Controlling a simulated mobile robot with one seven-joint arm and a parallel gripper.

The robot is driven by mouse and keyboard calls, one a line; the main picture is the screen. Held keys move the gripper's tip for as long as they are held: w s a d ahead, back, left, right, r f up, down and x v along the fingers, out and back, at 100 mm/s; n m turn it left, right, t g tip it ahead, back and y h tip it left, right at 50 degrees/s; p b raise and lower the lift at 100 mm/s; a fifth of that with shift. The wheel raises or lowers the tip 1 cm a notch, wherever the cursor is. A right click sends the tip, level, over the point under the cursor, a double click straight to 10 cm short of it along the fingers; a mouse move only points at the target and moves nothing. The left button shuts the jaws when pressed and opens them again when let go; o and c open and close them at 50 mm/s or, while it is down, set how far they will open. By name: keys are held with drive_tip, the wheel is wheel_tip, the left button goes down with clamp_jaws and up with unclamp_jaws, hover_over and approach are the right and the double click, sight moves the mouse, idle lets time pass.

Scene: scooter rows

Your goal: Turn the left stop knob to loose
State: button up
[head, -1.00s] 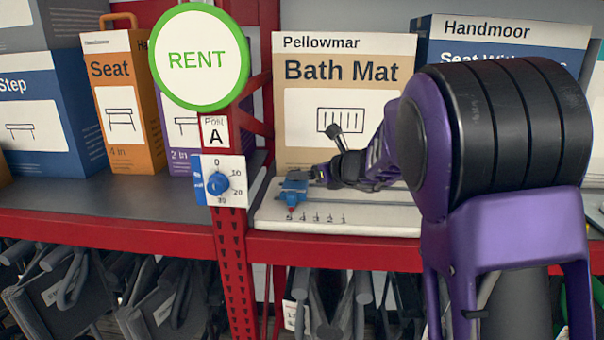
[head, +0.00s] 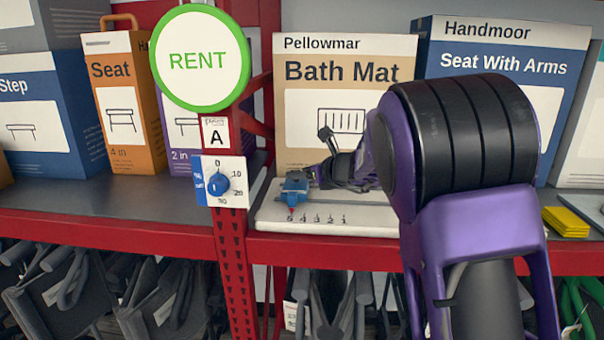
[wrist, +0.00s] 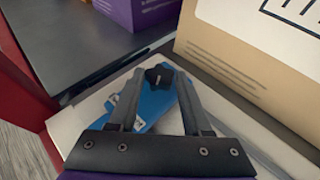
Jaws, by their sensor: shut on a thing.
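A blue stop block (head: 294,190) with a small red pointer (head: 291,209) sits at the left end of a white board (head: 340,222) on the shelf. A dark lobed knob (wrist: 159,75) stands on top of the block (wrist: 155,103) in the wrist view. My gripper (head: 308,179) reaches in from the right at the block. In the wrist view its two fingers (wrist: 160,84) are on either side of the knob, shut on it. Any loose or tight marking on the knob is not readable.
A blue dial (head: 218,184) on a white plate is on the red post (head: 232,260), left of the board. A Bath Mat box (head: 345,60) stands behind the board. Yellow pads (head: 566,222) lie at the right.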

drive_tip(key=shift+d, duration=0.1)
clamp_jaws()
drive_tip(key=shift+w+d+r+n+g+y+p, duration=0.1)
drive_tip(key=shift+w+n+g+y+p, duration=0.05)
drive_tip(key=shift+n+g+y+p, duration=0.35)
drive_tip(key=shift+w+d+r+n+g+y+p, duration=0.1)
drive_tip(key=shift+n+g+y+p, duration=0.2)
drive_tip(key=shift+n+g+p, duration=0.25)
drive_tip(key=shift+w+d+f+n+g+y+p, duration=0.1)
drive_tip(key=shift+w+n+g+y+p, duration=0.05)
drive_tip(key=shift+n+g+y+p, duration=0.4)
drive_tip(key=shift+w+d+n+g+y+p, duration=0.1)
drive_tip(key=shift+n+g+y+p, duration=0.25)
drive_tip(key=shift+n+g+p, duration=0.25)
drive_tip(key=n+g, duration=0.1)
drive_tip(key=n+g+y, duration=0.1)
drive_tip(key=shift+w+f+n, duration=0.15)
drive_tip(key=shift+w+n, duration=0.05)
drive_tip(key=shift+n, duration=0.1)
drive_tip(key=shift+w+n+g, duration=0.15)
drive_tip(key=shift+n+g, duration=0.6)
drive_tip(key=shift+g, duration=0.25)
drive_tip(key=shift+w+n+g, duration=0.1)
drive_tip(key=shift+n+g, duration=0.65)
drive_tip(key=shift+g, duration=0.25)
drive_tip(key=shift+n+g, duration=0.4)
drive_tip(key=shift+g, duration=0.1)
drive_tip(key=shift+y, duration=0.3)
